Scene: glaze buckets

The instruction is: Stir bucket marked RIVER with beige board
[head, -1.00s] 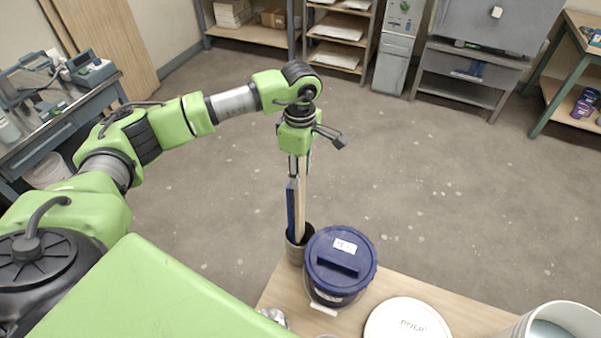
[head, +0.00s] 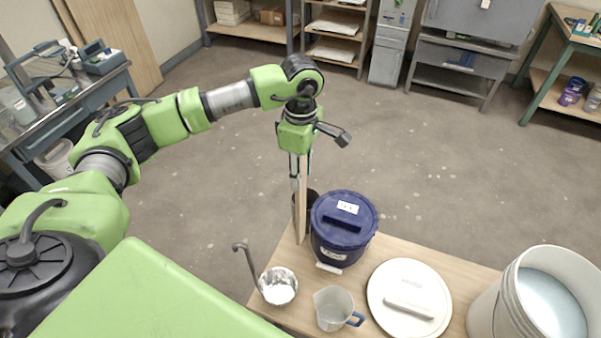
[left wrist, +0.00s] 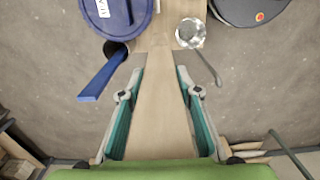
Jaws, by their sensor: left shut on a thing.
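My left gripper (head: 298,168) is shut on the beige board (head: 301,215), which hangs down upright in front of the dark holder (head: 312,199). In the left wrist view the board (left wrist: 157,110) runs between the two fingers of the gripper (left wrist: 155,95). A blue board (left wrist: 103,78) leans out of the holder beside it. An open white bucket (head: 484,308) with pale blue glaze (head: 552,305) stands at the right table edge. I cannot read a RIVER mark on it. My right gripper is not in view.
A blue lidded bucket (head: 343,225) stands close right of the board. Open floor lies behind the table.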

